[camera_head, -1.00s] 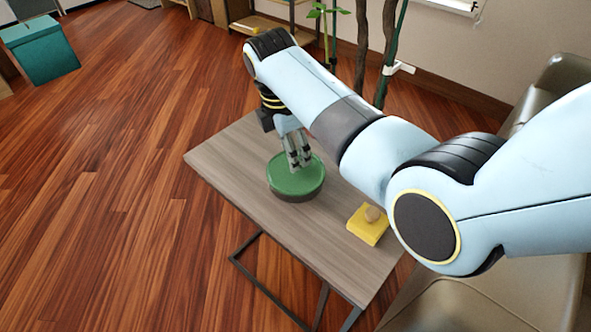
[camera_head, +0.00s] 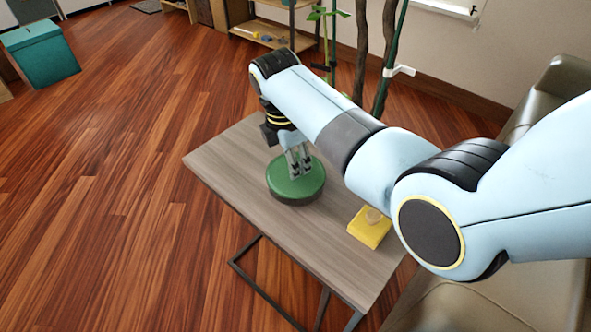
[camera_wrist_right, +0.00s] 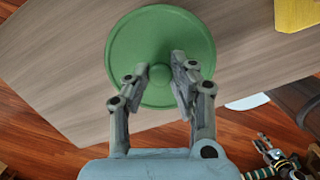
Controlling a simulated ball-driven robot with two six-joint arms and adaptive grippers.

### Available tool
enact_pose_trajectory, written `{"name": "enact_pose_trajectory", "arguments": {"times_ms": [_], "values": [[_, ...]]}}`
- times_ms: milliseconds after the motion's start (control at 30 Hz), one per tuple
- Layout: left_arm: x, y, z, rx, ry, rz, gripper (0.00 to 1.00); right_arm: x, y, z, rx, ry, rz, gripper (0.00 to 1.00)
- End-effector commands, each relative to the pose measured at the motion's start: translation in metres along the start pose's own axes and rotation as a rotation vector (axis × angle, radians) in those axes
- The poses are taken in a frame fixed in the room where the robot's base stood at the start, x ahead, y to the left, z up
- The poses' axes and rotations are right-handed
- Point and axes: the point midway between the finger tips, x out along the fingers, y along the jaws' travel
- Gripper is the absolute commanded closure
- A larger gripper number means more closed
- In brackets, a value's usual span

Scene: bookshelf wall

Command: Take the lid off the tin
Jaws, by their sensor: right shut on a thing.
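The round green tin (camera_head: 296,197) stands on the small table, its green lid (camera_head: 312,181) on top. In the right wrist view the lid (camera_wrist_right: 126,45) is a green disc with a small round knob (camera_wrist_right: 160,74) at its middle. My right gripper (camera_head: 300,175) points down at the lid from above. In the wrist view its fingers (camera_wrist_right: 162,72) are on either side of the knob and shut on it. The tin's body is hidden beneath the lid in the wrist view.
The grey wood-topped table (camera_head: 230,165) also holds a yellow block (camera_head: 366,233) with a tan piece on top, right of the tin. A sofa (camera_head: 440,305) is at the right. Plant stems (camera_head: 385,70) rise behind the table.

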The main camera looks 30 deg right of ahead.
Motion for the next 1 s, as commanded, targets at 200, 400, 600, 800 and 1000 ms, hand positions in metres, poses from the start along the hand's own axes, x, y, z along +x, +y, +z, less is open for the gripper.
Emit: {"name": "enact_pose_trajectory", "arguments": {"times_ms": [200, 400, 600, 800, 1000], "values": [[-0.001, 0.000, 0.000, 0.000, 0.000, 0.000, 0.60, -0.004, 0.000, 0.000, 0.000, 0.000, 0.001, 1.00], [-0.009, -0.001, -0.002, 0.000, 0.002, 0.000, 0.60, -0.026, 0.001, 0.004, 0.000, 0.000, 0.003, 1.00], [-0.023, -0.001, -0.004, -0.001, 0.005, 0.000, 0.60, -0.054, -0.016, 0.025, 0.002, -0.002, 0.002, 1.00], [-0.033, -0.002, -0.007, -0.001, 0.008, 0.000, 0.60, -0.073, -0.046, 0.056, 0.001, -0.003, 0.002, 1.00], [-0.039, -0.003, -0.008, -0.001, 0.009, 0.000, 0.60, -0.087, -0.068, 0.079, 0.000, -0.003, 0.001, 1.00]]}}
